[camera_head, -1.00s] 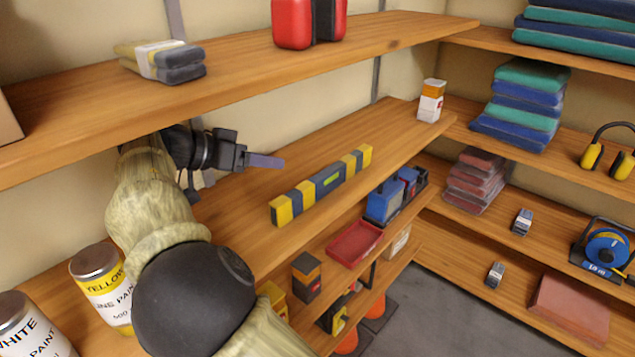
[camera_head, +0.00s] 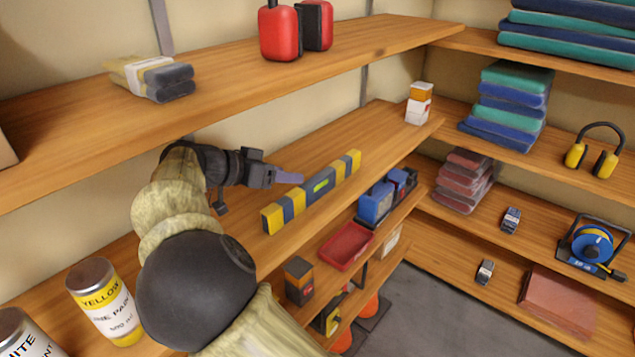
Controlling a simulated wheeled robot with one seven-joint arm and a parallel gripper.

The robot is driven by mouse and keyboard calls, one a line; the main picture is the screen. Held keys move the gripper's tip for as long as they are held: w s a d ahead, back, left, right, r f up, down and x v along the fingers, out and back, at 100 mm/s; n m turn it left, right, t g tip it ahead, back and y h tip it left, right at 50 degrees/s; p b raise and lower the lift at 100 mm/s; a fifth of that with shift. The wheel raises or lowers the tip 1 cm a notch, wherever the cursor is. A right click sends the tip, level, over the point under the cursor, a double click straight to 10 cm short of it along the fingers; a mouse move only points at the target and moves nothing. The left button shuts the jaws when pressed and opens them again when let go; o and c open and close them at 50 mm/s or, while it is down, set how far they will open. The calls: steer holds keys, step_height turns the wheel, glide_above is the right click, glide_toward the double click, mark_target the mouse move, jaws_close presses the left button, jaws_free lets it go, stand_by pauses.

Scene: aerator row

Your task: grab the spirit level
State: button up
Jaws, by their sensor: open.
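The spirit level (camera_head: 312,192) is a long bar with yellow and dark blue-grey bands and a green vial in its middle. It lies along the front part of the middle shelf (camera_head: 385,147). My gripper (camera_head: 290,178) is above the same shelf, behind and slightly left of the level's middle, with its fingers pointing right. The gripper is open and holds nothing. It looks close to the level but apart from it; the exact gap is hard to tell. No part of the level is clearly hidden.
The upper shelf (camera_head: 230,85) overhangs my arm, with packed gloves (camera_head: 150,78) and red containers (camera_head: 280,35) on it. Paint cans (camera_head: 103,300) stand at the lower left. A small orange-white box (camera_head: 419,103) stands at the shelf's far end. The shelf between it and the level is clear.

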mark_target(312, 179)
steer(key=shift+p+x, duration=0.4)
steer(key=shift+x, duration=1.5)
steer(key=shift+w+d+f+p, duration=0.25)
steer(key=shift+w+d+p, duration=0.15)
steer(key=shift+p, duration=0.2)
steer(key=p+x, duration=0.2)
steer(key=x, duration=0.1)
steer(key=shift+w+f, duration=0.1)
steer(key=shift+f, duration=0.1)
steer(key=shift+d+f, duration=0.2)
steer(key=shift+f, duration=0.1)
